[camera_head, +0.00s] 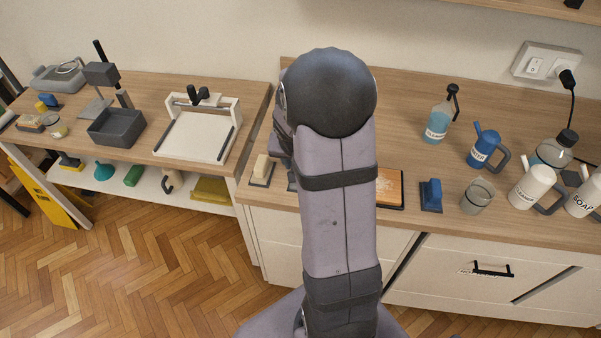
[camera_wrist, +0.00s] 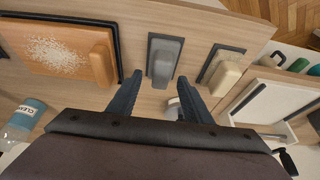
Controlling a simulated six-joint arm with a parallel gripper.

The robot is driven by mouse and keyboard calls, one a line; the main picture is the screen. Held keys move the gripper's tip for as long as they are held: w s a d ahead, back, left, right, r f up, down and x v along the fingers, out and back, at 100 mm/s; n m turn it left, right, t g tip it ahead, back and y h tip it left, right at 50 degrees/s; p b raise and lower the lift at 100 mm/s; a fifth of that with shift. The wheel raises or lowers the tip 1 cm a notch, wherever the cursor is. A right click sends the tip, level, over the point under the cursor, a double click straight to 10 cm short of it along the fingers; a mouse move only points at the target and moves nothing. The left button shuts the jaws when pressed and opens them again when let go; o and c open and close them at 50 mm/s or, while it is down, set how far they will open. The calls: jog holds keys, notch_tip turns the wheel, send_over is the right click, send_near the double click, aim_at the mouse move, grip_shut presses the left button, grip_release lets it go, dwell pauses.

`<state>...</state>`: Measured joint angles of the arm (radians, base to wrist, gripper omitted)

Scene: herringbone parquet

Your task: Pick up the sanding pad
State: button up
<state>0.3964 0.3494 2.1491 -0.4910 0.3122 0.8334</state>
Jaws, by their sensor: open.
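Several handled blocks could be the sanding pad; no label tells which. In the wrist view, a grey block (camera_wrist: 164,62) on a dark backing lies just beyond and between the fingertips of my gripper (camera_wrist: 159,80). My gripper is open, with nothing between its fingers. To its right lies a cream block (camera_wrist: 226,76) on a dark backing, also seen in the head view (camera_head: 262,167). To its left is an orange-brown block (camera_wrist: 101,65) on a board (camera_wrist: 40,62) strewn with pale grains. In the head view my arm hides my gripper and most of the grey block.
A blue-handled block (camera_head: 431,194), a glass jar (camera_head: 477,197), a blue jug (camera_head: 484,149) and a spray bottle (camera_head: 439,123) stand on the right counter. The left bench holds a white tray-like press (camera_head: 194,135) and a grey bin (camera_head: 117,128). A gap separates the two worktops.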

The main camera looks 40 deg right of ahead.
jog(key=shift+x, duration=1.8)
jog(key=shift+a, duration=0.1)
jog(key=c, duration=0.8)
jog(key=shift+o, duration=0.2)
jog(key=shift+w+r, duration=0.1)
jog(key=shift+r, duration=0.05)
notch_tip(320, 180, up, 10)
jog(key=shift+f, duration=0.1)
jog(key=shift+o, duration=0.6)
